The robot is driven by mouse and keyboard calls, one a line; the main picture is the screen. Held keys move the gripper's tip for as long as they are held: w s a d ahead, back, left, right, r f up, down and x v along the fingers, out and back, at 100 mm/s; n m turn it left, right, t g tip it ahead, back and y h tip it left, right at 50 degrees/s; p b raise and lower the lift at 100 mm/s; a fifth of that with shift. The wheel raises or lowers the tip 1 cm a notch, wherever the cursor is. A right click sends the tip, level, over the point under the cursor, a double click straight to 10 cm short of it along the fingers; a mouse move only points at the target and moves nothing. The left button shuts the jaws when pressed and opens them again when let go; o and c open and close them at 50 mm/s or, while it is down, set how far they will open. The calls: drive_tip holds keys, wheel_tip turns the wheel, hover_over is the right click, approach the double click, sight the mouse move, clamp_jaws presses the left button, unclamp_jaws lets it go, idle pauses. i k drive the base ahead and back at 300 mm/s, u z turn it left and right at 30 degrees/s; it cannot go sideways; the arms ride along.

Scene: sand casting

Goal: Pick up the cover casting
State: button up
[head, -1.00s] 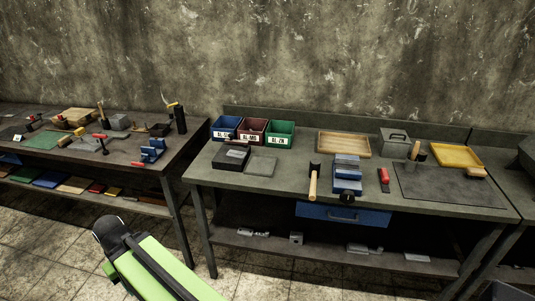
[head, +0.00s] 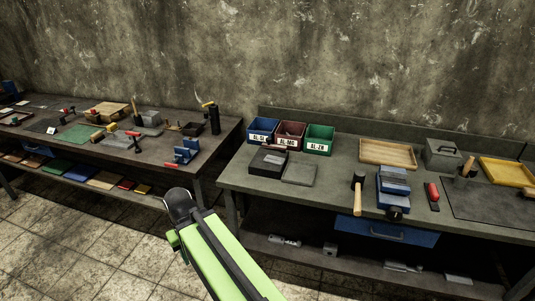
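I cannot tell for sure which piece is the cover casting. Small grey metal pieces lie on the lower shelf of the right bench, one at the left (head: 284,241), a small block near it (head: 330,249) and one further right (head: 403,266). A grey block (head: 148,119) also stands on the left bench. My green arm link (head: 225,255) with its dark rounded end reaches up from the bottom, in front of the gap between the benches. My gripper is not seen, and nothing shows as held.
The right bench (head: 240,179) carries blue, red and green labelled bins (head: 319,139), a mallet (head: 358,195), a blue vise (head: 393,190) and trays. The left bench (head: 172,172) holds many tools. Tiled floor (head: 50,240) is open at the lower left.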

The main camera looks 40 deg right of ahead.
sight(271, 159)
drive_tip(key=i, duration=1.35)
drive_tip(key=u, duration=0.05)
